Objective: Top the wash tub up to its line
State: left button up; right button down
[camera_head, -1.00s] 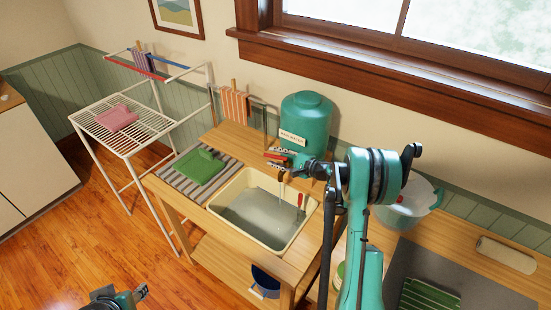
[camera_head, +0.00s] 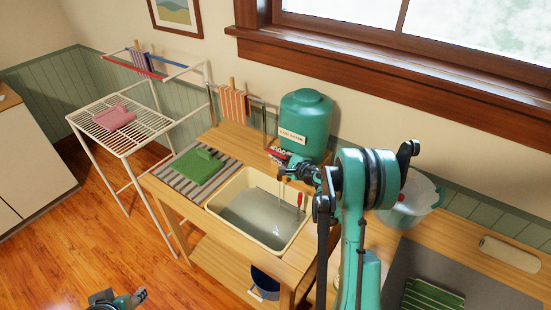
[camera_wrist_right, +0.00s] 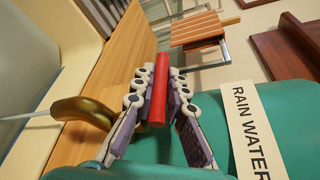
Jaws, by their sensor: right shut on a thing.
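The cream wash tub (camera_head: 212,203) is set into the wooden stand, with greyish water (camera_head: 255,215) in it. A thin red-topped upright piece (camera_head: 299,200) stands at its right side. The green rain water tank (camera_head: 305,118) stands behind the tub. In the wrist view, my right gripper (camera_wrist_right: 154,95) is shut on the red tap lever (camera_wrist_right: 159,75). A pale stream runs from the brass spout (camera_wrist_right: 85,110), and a thin stream shows above the tub in the head view. The line is not clear to see. My left gripper (camera_head: 132,298) is low at the frame's bottom, its jaws unclear.
A green cloth (camera_head: 197,168) lies on the ribbed board left of the tub. A white drying rack (camera_head: 120,130) stands farther left. A clear bowl (camera_head: 408,205) and a rolled cloth (camera_head: 510,253) are on the right counter. A dark blue bucket (camera_head: 265,280) sits below the tub.

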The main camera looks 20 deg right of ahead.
dwell(0.3)
jog(key=c, duration=1.5)
grip_release()
jog(key=shift+c, duration=0.2)
jog(key=v, duration=1.2)
jog(key=shift+f, duration=0.1)
